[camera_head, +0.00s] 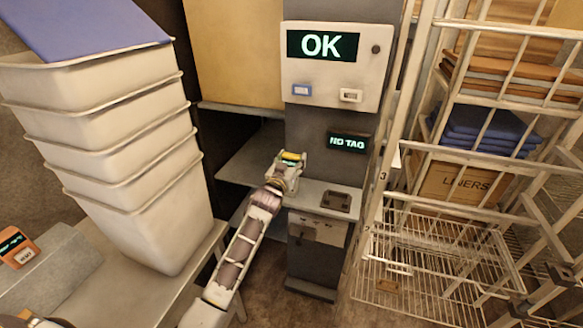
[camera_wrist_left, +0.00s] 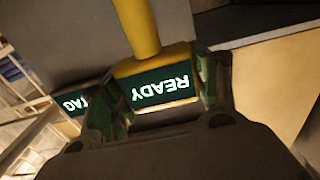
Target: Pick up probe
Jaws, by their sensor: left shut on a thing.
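The probe (camera_wrist_left: 155,70) is yellow, with a green-lit screen that reads READY, upside down in the left wrist view. A small yellow part of the probe (camera_head: 291,157) shows in the head view. My left gripper (camera_wrist_left: 160,98) is shut on it, one finger on each side of the screen block. In the head view my left gripper (camera_head: 288,170) is in front of the dark column, above and left of its small shelf. The probe's far end is hidden. My right gripper is not in view.
The column bears an OK panel (camera_head: 337,62), a NO TAG display (camera_head: 347,142) and a shelf (camera_head: 320,196) with a dark holder (camera_head: 336,201). Stacked white bins (camera_head: 150,205) stand left. A wire rack (camera_head: 430,200) stands right. An orange device (camera_head: 17,247) sits far left.

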